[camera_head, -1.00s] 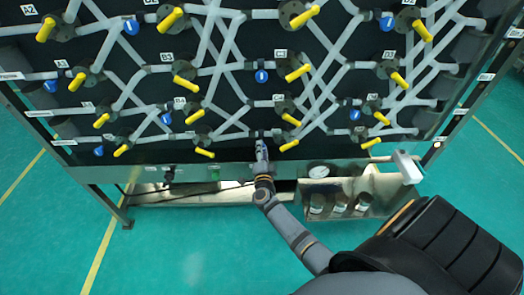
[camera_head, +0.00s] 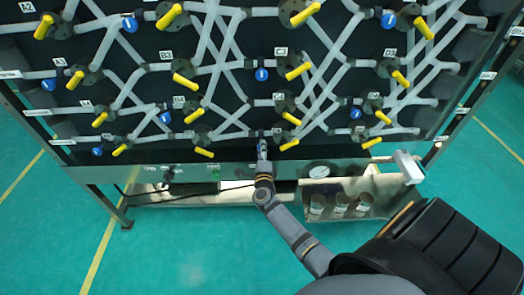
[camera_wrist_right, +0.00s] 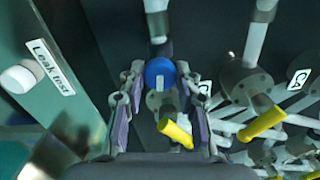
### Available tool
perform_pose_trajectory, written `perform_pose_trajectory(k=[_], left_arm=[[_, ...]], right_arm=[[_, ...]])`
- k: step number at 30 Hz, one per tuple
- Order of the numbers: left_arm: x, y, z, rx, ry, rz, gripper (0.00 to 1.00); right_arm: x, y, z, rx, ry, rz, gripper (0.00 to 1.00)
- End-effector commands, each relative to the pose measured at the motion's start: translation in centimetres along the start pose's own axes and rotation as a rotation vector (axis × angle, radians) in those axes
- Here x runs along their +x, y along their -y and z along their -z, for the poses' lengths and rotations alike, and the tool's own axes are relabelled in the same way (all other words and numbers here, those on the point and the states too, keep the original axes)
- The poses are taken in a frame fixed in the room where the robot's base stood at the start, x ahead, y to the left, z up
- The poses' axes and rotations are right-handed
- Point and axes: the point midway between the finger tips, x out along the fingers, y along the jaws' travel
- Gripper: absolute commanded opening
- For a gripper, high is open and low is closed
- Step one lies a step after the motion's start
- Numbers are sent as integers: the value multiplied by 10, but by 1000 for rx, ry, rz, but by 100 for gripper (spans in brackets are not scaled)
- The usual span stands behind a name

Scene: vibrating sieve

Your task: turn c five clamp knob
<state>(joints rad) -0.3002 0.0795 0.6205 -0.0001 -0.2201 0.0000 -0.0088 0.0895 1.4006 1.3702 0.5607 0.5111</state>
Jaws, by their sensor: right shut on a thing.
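A round blue knob (camera_wrist_right: 160,73) sits between the two fingers of my right gripper (camera_wrist_right: 160,82) in the right wrist view. The gripper is shut on this knob, with a finger on either side. A label beside it is partly hidden by the right finger. In the head view my right gripper (camera_head: 262,149) reaches up to the lower middle of the pipe panel and hides the knob. My left gripper is not in view.
Yellow valve handles stick out near the gripper, one just below the knob (camera_wrist_right: 175,132) and one to the right (camera_wrist_right: 262,122). A "Leak test" plate (camera_wrist_right: 50,66) and white button (camera_wrist_right: 20,78) lie to the left. A pressure gauge (camera_head: 320,171) sits below right.

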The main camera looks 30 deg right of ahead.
Motion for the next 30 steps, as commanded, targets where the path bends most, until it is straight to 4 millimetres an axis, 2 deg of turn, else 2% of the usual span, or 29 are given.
perform_pose_trajectory(k=[12, 13, 17, 26, 30], left_arm=[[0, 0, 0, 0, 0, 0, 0], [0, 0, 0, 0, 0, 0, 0], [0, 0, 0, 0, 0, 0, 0], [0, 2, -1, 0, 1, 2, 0], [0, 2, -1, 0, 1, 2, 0]], right_arm=[[-1, -2, 0, 4, 0, -4, 1], [-1, -2, 0, 4, 0, -4, 37], [-1, -1, 0, 4, 0, -3, 55], [-1, -1, 0, 4, 0, -1, 56], [-17, -2, 0, 5, 0, -4, 56]])
